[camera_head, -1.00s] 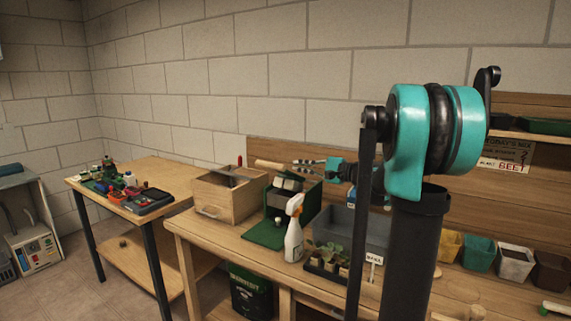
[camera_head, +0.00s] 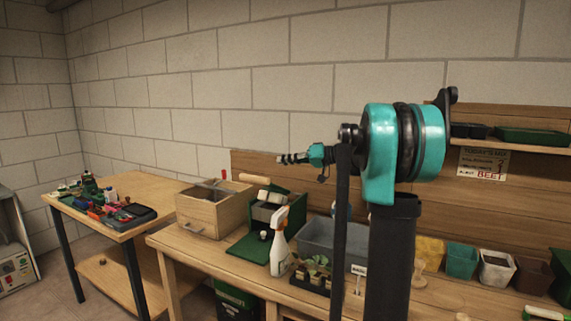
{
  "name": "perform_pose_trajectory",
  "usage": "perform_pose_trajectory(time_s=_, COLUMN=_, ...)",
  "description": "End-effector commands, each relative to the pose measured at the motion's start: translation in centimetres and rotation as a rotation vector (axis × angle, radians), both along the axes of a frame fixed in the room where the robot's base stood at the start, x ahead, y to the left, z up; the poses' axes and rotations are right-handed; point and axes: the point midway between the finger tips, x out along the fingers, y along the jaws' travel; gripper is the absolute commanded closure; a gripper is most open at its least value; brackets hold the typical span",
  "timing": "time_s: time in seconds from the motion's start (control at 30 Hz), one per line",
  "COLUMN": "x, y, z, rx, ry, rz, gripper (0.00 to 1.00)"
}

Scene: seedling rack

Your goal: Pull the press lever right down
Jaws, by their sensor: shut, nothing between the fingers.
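The dark green press (camera_head: 291,207) stands on the bench on a green base, with pale grey parts at its front. Its lever shows as a pale wooden handle (camera_head: 259,179), nearly level, just above the press's top left. The lever's link to the press is too small to make out. My gripper (camera_head: 281,159) is shut and empty, its dark fingers pointing left. In the picture it is above the right end of the handle, with a gap between them. Depth between them is hard to judge.
A wooden box (camera_head: 195,214) with tools stands left of the press. A white spray bottle (camera_head: 279,247) stands close in front of it. A grey tub (camera_head: 318,238) and a seedling tray (camera_head: 312,277) are to the right. My arm hides part of the bench.

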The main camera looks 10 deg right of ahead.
Motion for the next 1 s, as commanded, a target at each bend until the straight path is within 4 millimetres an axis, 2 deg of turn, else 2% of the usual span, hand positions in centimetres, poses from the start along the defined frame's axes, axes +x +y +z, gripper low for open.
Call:
perform_pose_trajectory(time_s=0.03, x=0.5, y=1.1, z=-0.2, rx=0.000, ry=0.000, rz=0.004, gripper=1.00)
perform_pose_trajectory(time_s=0.33, x=3.0, y=6.2, z=-1.3, rx=0.001, ry=0.001, rz=0.002, gripper=1.00)
perform_pose_trajectory(time_s=0.6, x=1.2, y=7.2, z=-3.9, rx=0.002, ry=0.001, rz=-0.001, gripper=1.00)
perform_pose_trajectory(time_s=1.0, x=0.9, y=7.4, z=-4.3, rx=0.002, ry=0.001, rz=-0.001, gripper=1.00)
